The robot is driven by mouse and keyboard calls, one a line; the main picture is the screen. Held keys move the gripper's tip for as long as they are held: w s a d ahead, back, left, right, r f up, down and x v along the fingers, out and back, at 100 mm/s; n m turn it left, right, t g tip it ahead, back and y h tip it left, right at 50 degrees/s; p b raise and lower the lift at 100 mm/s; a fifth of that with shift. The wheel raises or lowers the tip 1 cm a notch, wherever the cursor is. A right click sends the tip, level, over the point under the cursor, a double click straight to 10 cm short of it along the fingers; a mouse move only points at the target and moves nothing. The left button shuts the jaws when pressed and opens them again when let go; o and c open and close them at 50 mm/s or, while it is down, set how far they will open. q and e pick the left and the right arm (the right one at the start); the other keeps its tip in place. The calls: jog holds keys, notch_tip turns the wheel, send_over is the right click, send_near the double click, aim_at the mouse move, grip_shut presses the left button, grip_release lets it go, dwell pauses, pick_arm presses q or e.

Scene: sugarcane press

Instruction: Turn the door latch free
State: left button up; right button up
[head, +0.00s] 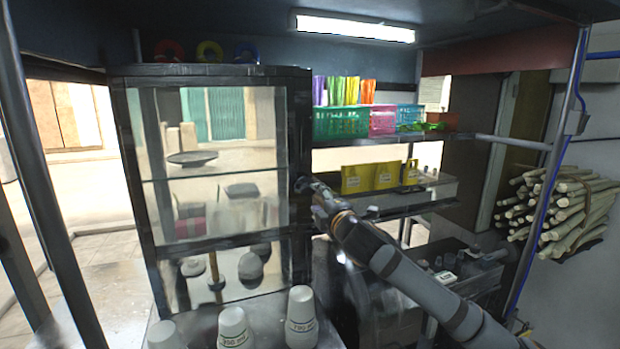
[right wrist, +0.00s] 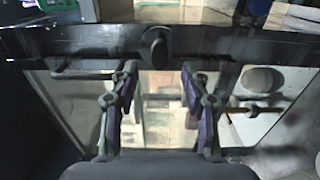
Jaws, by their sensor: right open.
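The door latch is a dark rounded knob (right wrist: 155,47) on the dark door frame, at the top middle of the right wrist view. In the head view the glass-fronted cabinet (head: 119,150) stands left of centre, and the latch (head: 302,184) shows small at the right upright of its door. My right gripper (right wrist: 158,78) is open and empty, its two fingers apart on either side below the knob in the picture. In the head view my right gripper (head: 318,194) is close to the latch; I cannot tell whether it touches. My left gripper is not in view.
White cups (head: 234,326) stand in front of the cabinet. A shelf to the right holds a green basket (head: 341,123) and yellow boxes (head: 372,177). A bundle of cane (head: 570,210) is at the far right, behind a metal post (head: 545,190).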

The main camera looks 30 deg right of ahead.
aim_at(309, 192)
jog(key=shift+w+d+r+p, duration=0.1)
jog(key=shift+w+r+p, duration=0.1)
jog(key=shift+w+p, duration=0.3)
jog(key=shift+w+d+r+p, duration=0.1)
jog(key=shift+w+r+p, duration=0.05)
jog(key=shift+w+p, duration=0.3)
jog(key=x, duration=0.2)
jog(key=p+x, duration=0.1)
jog(key=shift+w+f, duration=0.35)
jog(key=shift+w, duration=0.05)
jog(key=shift+c, duration=1.1)
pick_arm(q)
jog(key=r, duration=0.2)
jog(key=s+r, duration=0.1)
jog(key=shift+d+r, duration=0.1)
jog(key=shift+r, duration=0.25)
pick_arm(e)
grip_shut()
